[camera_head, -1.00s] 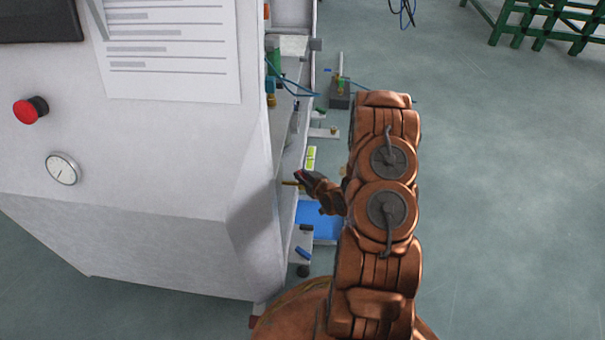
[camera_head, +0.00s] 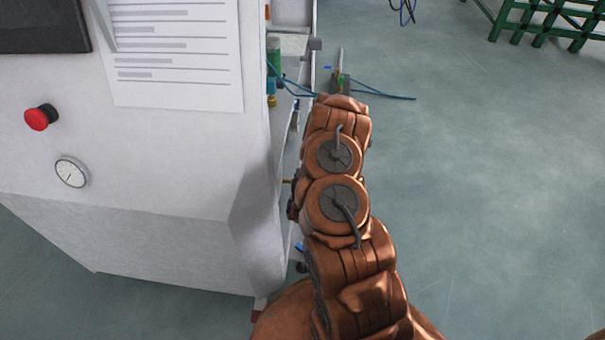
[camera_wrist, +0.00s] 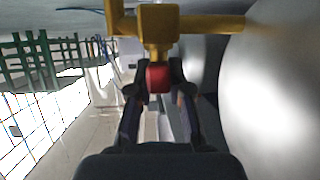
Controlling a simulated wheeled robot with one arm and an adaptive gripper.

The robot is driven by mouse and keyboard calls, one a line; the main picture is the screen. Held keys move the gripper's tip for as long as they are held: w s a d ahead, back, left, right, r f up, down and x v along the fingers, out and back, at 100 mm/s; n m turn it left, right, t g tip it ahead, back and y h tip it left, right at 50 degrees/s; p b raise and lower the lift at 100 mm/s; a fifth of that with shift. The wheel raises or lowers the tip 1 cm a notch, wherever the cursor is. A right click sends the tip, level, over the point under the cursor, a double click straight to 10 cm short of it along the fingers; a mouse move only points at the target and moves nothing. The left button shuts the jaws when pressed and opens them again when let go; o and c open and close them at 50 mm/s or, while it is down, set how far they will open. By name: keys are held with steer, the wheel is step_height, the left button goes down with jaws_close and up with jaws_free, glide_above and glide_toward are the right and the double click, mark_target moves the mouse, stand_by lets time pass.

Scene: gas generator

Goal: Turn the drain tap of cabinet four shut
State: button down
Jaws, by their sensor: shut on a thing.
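The tap shows in the wrist view as a yellow pipe fitting (camera_wrist: 160,30) with a small red handle (camera_wrist: 158,78) at its near end. My gripper (camera_wrist: 158,88) is shut on the red handle, with one dark fingertip on each side of it. In the head view a small yellow stub (camera_head: 287,181) sticks out at the cabinet's right side, beside my arm. My gripper is almost wholly hidden behind my arm there. The white cabinet (camera_head: 150,150) fills the left of the head view; I cannot read its number.
A large rounded grey metal surface (camera_wrist: 275,90) stands close on the right in the wrist view. Blue hoses (camera_head: 375,93) lie behind my arm. A green rack (camera_head: 545,22) stands at the far right. The floor right of my arm is clear.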

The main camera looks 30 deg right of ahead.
steer(key=shift+w+r+m+g+h, duration=0.1)
steer(key=shift+m+g+h, duration=0.3)
steer(key=shift+m+h, duration=0.35)
steer(key=c, duration=1.1)
jaws_free()
step_height(320, 180, up, 9)
steer(key=shift+f, duration=0.1)
steer(key=shift+r, duration=0.55)
